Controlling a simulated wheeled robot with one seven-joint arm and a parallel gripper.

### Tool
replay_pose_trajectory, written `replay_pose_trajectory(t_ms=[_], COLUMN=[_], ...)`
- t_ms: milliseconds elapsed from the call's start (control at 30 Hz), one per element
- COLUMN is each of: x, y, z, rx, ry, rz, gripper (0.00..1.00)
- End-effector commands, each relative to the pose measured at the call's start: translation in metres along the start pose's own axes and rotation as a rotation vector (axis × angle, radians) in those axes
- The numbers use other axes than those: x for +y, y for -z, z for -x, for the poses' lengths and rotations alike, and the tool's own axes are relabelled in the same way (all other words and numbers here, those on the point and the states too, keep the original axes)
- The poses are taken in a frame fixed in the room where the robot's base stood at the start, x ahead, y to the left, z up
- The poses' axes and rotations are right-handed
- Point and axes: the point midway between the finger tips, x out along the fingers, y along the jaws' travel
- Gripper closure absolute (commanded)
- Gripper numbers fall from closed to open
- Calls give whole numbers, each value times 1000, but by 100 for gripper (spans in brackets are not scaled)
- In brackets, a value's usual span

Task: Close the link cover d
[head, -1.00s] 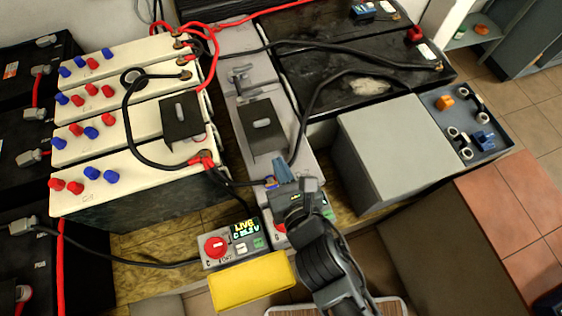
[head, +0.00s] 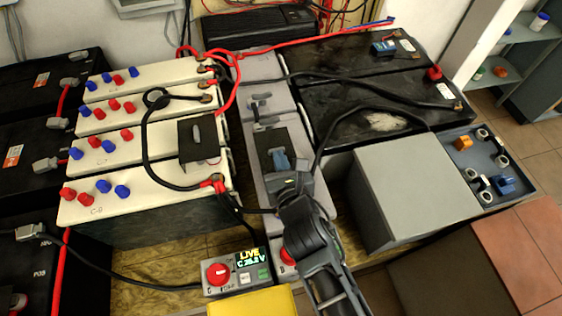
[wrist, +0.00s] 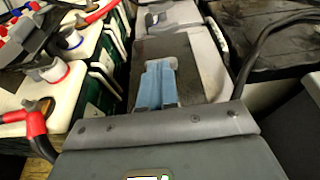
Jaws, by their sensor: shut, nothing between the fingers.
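A dark cover plate (head: 268,140), which I take to be link cover d, lies on the long grey battery (head: 300,200). It also shows in the wrist view as a dark grey plate (wrist: 207,62). Metal link parts (head: 260,104) are exposed just behind the plate. My gripper (head: 280,160) is shut and empty, its blue fingertips over the front part of the plate.
A similar dark cover (head: 199,140) sits on the white batteries to the left. A black cable (head: 325,135) runs close to the right of my gripper. A live meter (head: 238,270), a grey box (head: 402,190) and a parts tray (head: 525,193) stand nearby.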

Motion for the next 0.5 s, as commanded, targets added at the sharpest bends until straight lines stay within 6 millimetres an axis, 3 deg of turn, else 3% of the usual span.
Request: replay_pose_trajectory(t_ms=[267,500], x=[0,0], y=[-3,-16], z=[-9,-52], rx=[-2,-3], ry=[-1,-2], rz=[2,6], gripper=[100,100])
